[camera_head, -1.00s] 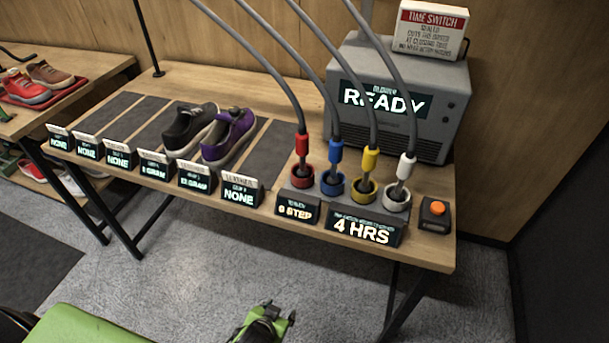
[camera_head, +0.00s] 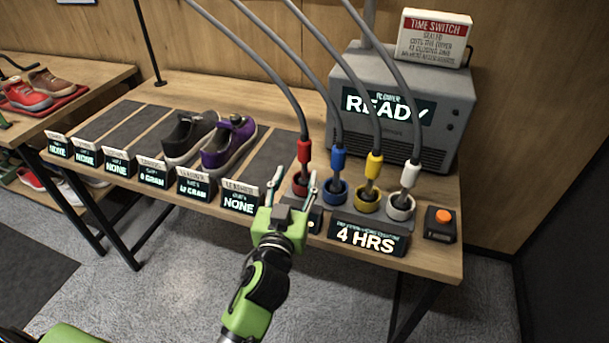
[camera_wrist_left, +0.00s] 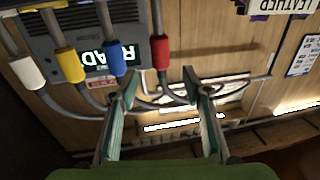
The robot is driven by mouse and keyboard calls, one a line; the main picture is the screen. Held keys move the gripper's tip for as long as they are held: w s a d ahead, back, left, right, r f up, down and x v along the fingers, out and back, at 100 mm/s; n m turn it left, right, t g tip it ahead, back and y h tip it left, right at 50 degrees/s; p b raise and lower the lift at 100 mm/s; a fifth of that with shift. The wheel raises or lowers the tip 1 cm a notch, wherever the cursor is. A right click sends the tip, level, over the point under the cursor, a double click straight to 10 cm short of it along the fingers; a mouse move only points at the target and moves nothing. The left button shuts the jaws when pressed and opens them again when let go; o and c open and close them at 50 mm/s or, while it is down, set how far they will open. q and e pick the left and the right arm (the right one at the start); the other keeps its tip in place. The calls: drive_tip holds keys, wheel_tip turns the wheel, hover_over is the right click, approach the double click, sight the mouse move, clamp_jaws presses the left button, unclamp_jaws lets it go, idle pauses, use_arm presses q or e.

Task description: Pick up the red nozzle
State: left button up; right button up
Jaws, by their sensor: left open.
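The red nozzle (camera_head: 304,152) stands upright in a red cup at the left end of a row, with a grey hose running up from its top. It also shows in the left wrist view (camera_wrist_left: 160,50), which looks upside down. My left gripper (camera_head: 291,182) is open, in front of the red cup and just below the nozzle. In the left wrist view the nozzle appears beyond the fingertips, between their lines, and nothing is held. The gripper partly hides the red cup and the step display. My right gripper is not in view.
Blue (camera_head: 338,160), yellow (camera_head: 374,165) and white (camera_head: 410,174) nozzles stand close on the right in their cups. A grey blower (camera_head: 440,110) is behind. Display signs line the table front; a purple shoe (camera_head: 228,148) sits left. An orange button (camera_head: 441,216) is at right.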

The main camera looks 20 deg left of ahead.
sight(303, 153)
use_arm(q)
drive_tip(key=w, duration=0.5)
drive_tip(key=shift+w+a+p, duration=0.15)
drive_tip(key=shift+a+p, duration=0.2)
drive_tip(key=shift+p, duration=0.05)
drive_tip(key=shift+w, duration=0.5)
drive_tip(key=shift+w+a, duration=0.1)
drive_tip(key=shift+w, duration=0.1)
drive_tip(key=w, duration=0.1)
drive_tip(key=w+p, duration=0.1)
drive_tip(key=w, duration=0.2)
drive_tip(key=shift+w+a+p, duration=0.25)
drive_tip(key=shift+w+p, duration=0.1)
drive_tip(key=shift+w, duration=0.05)
clamp_jaws()
